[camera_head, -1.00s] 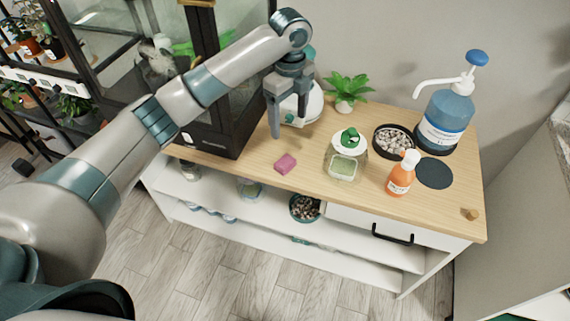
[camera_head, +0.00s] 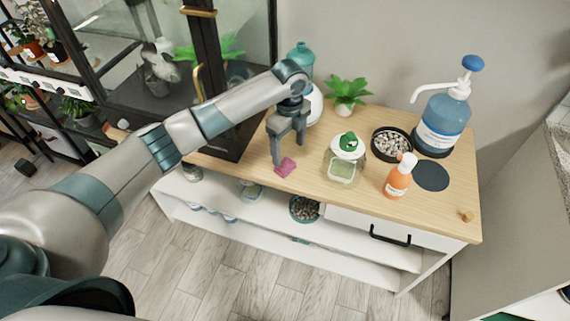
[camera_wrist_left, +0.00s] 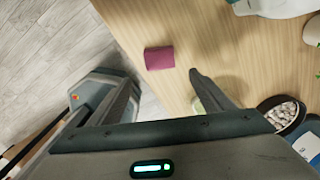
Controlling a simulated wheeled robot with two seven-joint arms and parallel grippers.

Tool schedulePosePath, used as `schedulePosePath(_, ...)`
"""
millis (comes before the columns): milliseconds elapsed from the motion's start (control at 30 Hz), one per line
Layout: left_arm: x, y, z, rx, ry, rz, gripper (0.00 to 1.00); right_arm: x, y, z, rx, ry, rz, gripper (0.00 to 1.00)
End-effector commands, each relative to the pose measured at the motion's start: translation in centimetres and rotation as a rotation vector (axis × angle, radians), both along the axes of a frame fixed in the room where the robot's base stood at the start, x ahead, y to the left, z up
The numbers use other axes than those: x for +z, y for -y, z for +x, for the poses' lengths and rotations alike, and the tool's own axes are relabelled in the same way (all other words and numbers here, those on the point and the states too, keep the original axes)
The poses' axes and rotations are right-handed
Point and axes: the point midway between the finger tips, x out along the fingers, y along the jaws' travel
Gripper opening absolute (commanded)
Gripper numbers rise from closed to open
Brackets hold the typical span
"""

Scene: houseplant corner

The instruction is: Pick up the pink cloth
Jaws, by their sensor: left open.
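The pink cloth (camera_head: 285,167) is a small folded piece lying on the wooden top near its front edge. It also shows in the left wrist view (camera_wrist_left: 159,58), ahead of the fingers and between their lines. My left gripper (camera_head: 289,157) is open and points down just above and behind the cloth, with one finger close to its left side. In the left wrist view the two fingers (camera_wrist_left: 160,88) are wide apart with nothing between them. I cannot tell whether a finger touches the cloth. My right gripper is not in view.
A lidded jar (camera_head: 348,146) and a green-filled container (camera_head: 342,170) stand right of the cloth. Farther right are a pebble bowl (camera_head: 391,143), an orange bottle (camera_head: 399,177) and a blue pump bottle (camera_head: 444,120). A glass cabinet (camera_head: 235,130) stands left. A potted plant (camera_head: 347,92) is behind.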

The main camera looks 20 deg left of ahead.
Motion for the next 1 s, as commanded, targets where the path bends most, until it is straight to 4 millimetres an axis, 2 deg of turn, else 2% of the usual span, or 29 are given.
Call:
schedulePosePath(100, -1.4, 0.0, 0.0, 0.002, -0.002, 0.001, 0.73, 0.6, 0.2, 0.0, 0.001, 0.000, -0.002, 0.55)
schedulePosePath(233, -2.3, 0.0, 0.0, 0.000, -0.001, 0.000, 0.73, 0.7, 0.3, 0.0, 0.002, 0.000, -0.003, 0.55)
schedulePosePath(733, -3.1, -0.2, 0.1, 0.002, -0.003, 0.001, 0.73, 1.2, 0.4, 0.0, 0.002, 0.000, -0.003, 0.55)
schedulePosePath(1000, -6.2, -0.7, 0.3, 0.001, -0.005, 0.002, 0.73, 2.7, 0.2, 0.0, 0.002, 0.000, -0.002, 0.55)
